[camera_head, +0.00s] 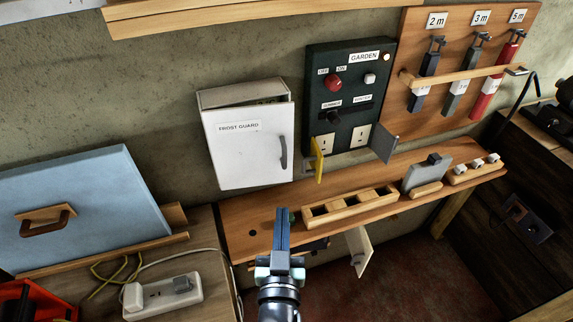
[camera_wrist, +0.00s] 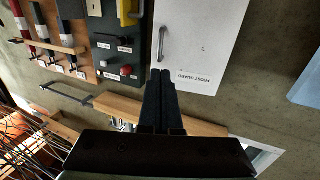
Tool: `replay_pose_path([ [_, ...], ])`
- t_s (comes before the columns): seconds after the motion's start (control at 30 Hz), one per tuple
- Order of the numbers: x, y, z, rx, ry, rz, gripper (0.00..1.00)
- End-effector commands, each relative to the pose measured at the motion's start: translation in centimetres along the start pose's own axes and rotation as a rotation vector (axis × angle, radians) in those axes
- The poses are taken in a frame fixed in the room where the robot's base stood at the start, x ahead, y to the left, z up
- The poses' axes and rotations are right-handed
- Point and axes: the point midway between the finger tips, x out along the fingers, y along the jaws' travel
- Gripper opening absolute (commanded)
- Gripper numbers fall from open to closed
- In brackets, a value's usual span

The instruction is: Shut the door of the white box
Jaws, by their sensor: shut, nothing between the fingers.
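The white box (camera_head: 243,94) is fixed to the wall and its door (camera_head: 240,160) bears a FROST GUARD label. A dark gap shows along the door's top edge, so the door seems slightly ajar. Its dark grey handle (camera_head: 283,152) is near the right edge. My gripper (camera_head: 281,212) is shut and empty, below the box and apart from it in the head view. In the wrist view, which is upside down, the door (camera_wrist: 205,35) and handle (camera_wrist: 161,44) lie beyond the shut fingertips (camera_wrist: 160,72).
Right of the box is a dark GARDEN panel (camera_head: 318,103) with a yellow flap (camera_head: 318,160) and a grey flap (camera_head: 384,143) sticking out. Below runs a wooden shelf (camera_head: 240,218) with a slotted tray (camera_head: 350,206). A blue case (camera_head: 90,195) stands at left.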

Motion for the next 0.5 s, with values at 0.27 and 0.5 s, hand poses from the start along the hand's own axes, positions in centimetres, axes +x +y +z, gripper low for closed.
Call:
replay_pose_path([
  [0.27, 4.7, 0.1, 0.0, -0.006, 0.004, 0.001, 0.0],
  [0.5, 8.9, 0.0, 0.1, -0.007, 0.004, -0.002, 0.0],
])
